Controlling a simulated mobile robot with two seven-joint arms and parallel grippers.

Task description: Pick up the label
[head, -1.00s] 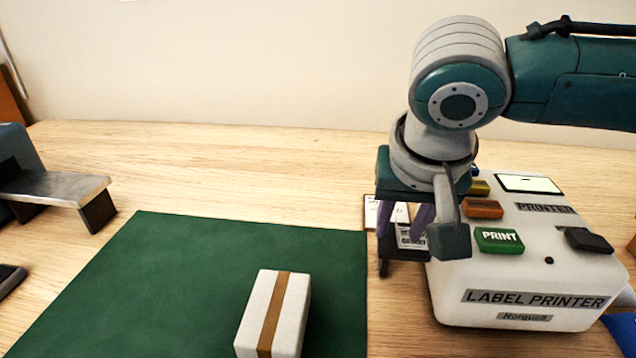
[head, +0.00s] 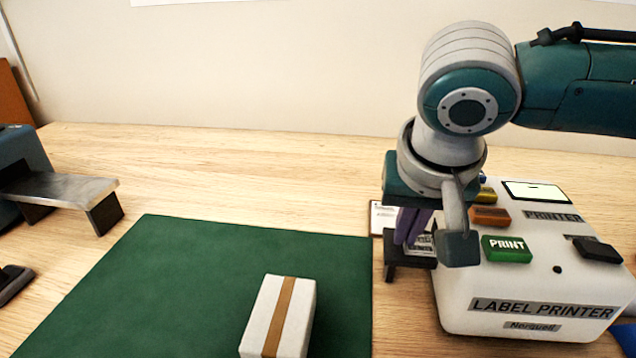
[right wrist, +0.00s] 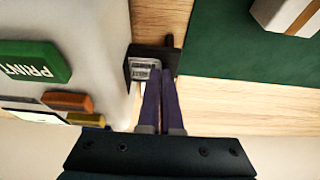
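The label (right wrist: 143,68) is a small white printed piece at the black holder (right wrist: 168,55) beside the white label printer. It also shows in the head view (head: 424,244), partly hidden behind my right gripper. My right gripper (head: 410,240) points down at the holder, left of the printer. Its purple fingers (right wrist: 161,72) are nearly together, with their tips at the label's edge. The gripper looks shut on the label, though the exact pinch is hard to see. My left gripper is in neither view.
The label printer (head: 540,288) with its green PRINT button (head: 507,249) stands close to the right gripper. A taped white carton (head: 263,312) sits on the green mat (head: 180,265). A metal-topped device (head: 60,188) is at the left. Another white card (head: 383,217) lies behind the holder.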

